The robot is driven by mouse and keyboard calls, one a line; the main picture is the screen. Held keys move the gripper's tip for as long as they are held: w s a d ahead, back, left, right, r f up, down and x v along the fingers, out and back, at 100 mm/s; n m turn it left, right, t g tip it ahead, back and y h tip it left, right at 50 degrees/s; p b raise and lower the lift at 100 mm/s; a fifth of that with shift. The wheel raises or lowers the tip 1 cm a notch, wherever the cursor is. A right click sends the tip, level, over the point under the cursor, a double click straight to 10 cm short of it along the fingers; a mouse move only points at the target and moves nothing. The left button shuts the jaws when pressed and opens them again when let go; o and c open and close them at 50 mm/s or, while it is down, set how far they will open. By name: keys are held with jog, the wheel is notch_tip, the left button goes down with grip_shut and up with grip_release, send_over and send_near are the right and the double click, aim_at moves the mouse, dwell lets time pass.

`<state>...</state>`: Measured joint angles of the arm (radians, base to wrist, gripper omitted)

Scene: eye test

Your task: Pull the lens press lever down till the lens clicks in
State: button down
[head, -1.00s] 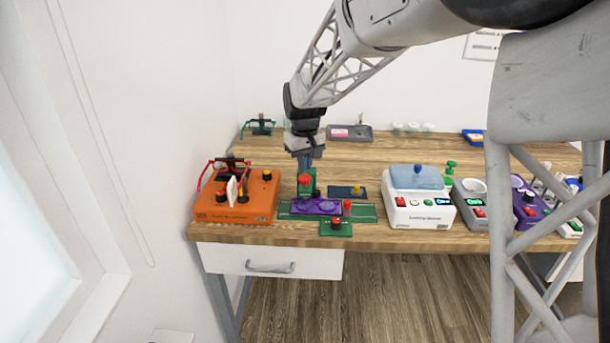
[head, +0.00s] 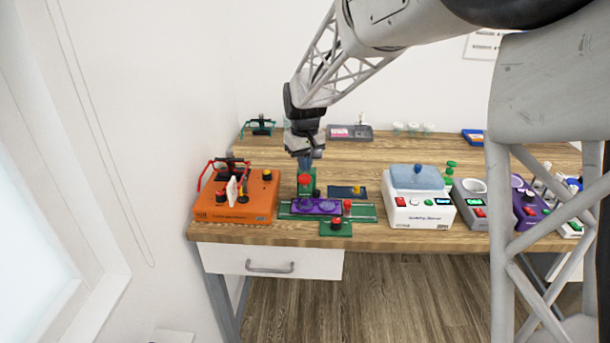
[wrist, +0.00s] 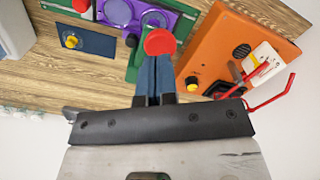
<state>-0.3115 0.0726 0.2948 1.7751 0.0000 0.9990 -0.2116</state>
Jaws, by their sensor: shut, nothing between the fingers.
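The green lens press (head: 307,188) stands at the left part of the table, with a red round knob on its lever (head: 303,179). The red knob also shows in the wrist view (wrist: 160,42). A purple lens tray (head: 316,206) with round lens seats lies on the green rail in front of the press; it also shows in the wrist view (wrist: 119,13). My gripper (head: 304,166) is shut and empty, with its blue fingers pointing down just behind the red knob. In the wrist view the fingertips (wrist: 154,60) overlap the knob's edge; I cannot tell whether they touch.
An orange machine (head: 240,200) with a red handle stands close at the left. A dark blue plate with a yellow knob (head: 347,192) lies to the right of the press. A green block with a red button (head: 336,227) sits at the front edge. A white box (head: 418,210) stands further right.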

aim_at(304, 177)
jog(key=shift+f, duration=3.05)
dwell(2.5)
jog(key=shift+r, duration=4.55)
